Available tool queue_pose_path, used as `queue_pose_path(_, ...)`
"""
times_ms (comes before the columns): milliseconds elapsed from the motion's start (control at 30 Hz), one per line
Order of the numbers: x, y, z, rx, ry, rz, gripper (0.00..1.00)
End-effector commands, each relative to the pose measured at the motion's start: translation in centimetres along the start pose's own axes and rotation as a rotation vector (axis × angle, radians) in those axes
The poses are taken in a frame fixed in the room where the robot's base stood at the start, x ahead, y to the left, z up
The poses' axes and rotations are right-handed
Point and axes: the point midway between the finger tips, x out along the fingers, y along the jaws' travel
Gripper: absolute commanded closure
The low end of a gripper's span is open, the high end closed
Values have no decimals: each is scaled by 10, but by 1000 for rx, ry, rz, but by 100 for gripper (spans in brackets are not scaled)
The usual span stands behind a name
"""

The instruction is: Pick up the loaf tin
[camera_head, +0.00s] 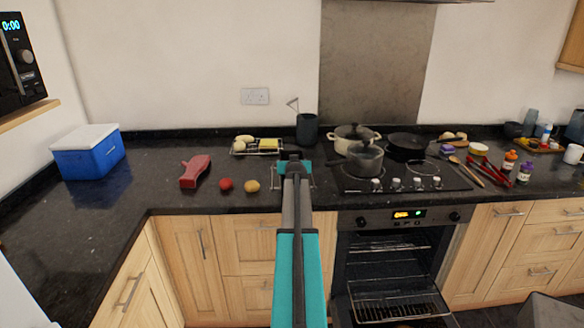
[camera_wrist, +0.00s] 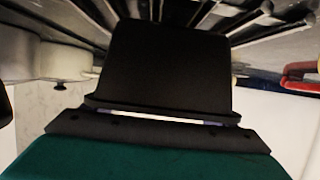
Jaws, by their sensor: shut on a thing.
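My gripper (camera_head: 291,160) is at the end of my teal and dark arm, over the counter's front, left of the hob in the head view. The loaf tin (camera_wrist: 168,62) looks like the plain dark, flared shape with a lip that fills the middle of the wrist view, right against my gripper. My gripper is shut on it. The finger contacts are not clearly visible. In the head view my arm and gripper hide most of what is held, so its height above the counter cannot be told.
A wire rack (camera_head: 241,149) with food and a dark utensil pot (camera_head: 307,131) stand behind. A red tomato (camera_head: 226,184) and a yellow-brown round item (camera_head: 251,186) lie left. Pots (camera_head: 365,160) stand on the hob at right. The oven (camera_head: 395,262) below shows its racks. Left counter is mostly clear.

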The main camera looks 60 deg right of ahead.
Motion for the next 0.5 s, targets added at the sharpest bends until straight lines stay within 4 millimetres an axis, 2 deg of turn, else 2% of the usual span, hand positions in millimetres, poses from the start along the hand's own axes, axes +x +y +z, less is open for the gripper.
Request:
queue_pose_path(300,-9,0,-26,1,4,0,51)
queue_pose_path(500,-30,4,-17,0,2,0,51)
